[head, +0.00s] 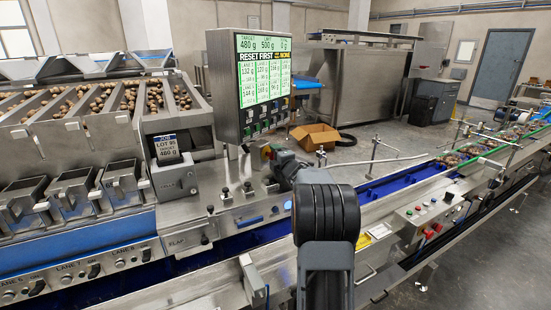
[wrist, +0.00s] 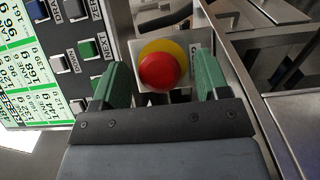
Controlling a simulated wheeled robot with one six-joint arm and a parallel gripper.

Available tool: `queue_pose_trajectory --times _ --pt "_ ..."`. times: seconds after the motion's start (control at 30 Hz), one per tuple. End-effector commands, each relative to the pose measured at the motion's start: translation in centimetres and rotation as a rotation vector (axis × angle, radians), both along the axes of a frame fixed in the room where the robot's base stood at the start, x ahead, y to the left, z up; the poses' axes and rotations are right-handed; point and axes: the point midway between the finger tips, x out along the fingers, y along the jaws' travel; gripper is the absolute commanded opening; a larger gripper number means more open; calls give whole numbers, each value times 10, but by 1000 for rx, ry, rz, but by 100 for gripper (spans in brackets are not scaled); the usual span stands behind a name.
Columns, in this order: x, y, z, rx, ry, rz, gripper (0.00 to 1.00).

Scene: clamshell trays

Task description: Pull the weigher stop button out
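The weigher stop button (wrist: 160,70) is a round red mushroom head on a yellow ring, set on a pale plate. It lies between the two green fingers of my gripper (wrist: 160,78) in the wrist view. The fingers stand apart, one on each side, with a gap to the red head. Whether the fingertips reach as deep as the head is hard to tell. In the head view my gripper (head: 272,157) is beside the weigher, below the screen, with a small patch of the button's red and yellow (head: 266,150) showing; the rest is hidden.
The weigher's screen panel (head: 263,85) hangs just above my gripper; its keys (wrist: 88,48) are close by at left in the wrist view. A steel frame edge (wrist: 240,75) runs close on the right. Other red buttons (head: 433,231) sit on the conveyor at right.

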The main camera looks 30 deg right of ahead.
Motion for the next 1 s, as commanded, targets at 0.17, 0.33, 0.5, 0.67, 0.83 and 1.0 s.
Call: queue_pose_trajectory --times 0.17,0.33,0.5,0.67,0.83,1.0 --pt "0 0 0 0 -1 0 68" --pt "-11 1 1 -1 -2 -1 68" --pt "-41 5 0 -1 -3 -2 68" --pt "-75 9 0 -1 -2 -3 68" --pt "-105 13 0 0 -1 -3 68" --pt "-126 16 1 -1 -1 -2 68"
